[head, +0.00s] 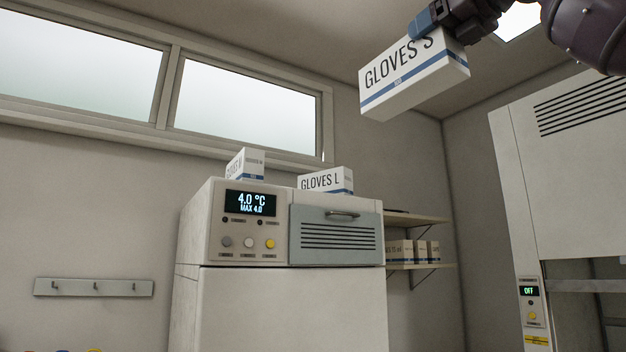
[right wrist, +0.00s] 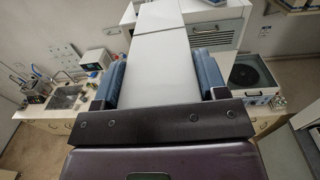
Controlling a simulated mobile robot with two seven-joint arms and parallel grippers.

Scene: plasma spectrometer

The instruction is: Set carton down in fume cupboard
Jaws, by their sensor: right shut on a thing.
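A white carton with a blue stripe, marked GLOVES S (head: 405,80), is held high in the air at the upper right of the head view. My right gripper (head: 432,20) is shut on its upper end. In the right wrist view the carton (right wrist: 164,70) fills the space between the blue fingers of the right gripper (right wrist: 162,82). The fume cupboard (head: 560,180) is at the right of the head view, partly cut off by the frame edge. Its panel (head: 530,304) reads OFF. The carton is apart from it, to its upper left. My left gripper is not in view.
A white fridge (head: 280,310) stands in the middle, with a GLOVES L carton (head: 326,181) and another carton (head: 246,164) on top. Wall shelves (head: 420,266) with small boxes are right of it. The right wrist view shows a bench with a sink (right wrist: 66,97) and an instrument (right wrist: 258,78).

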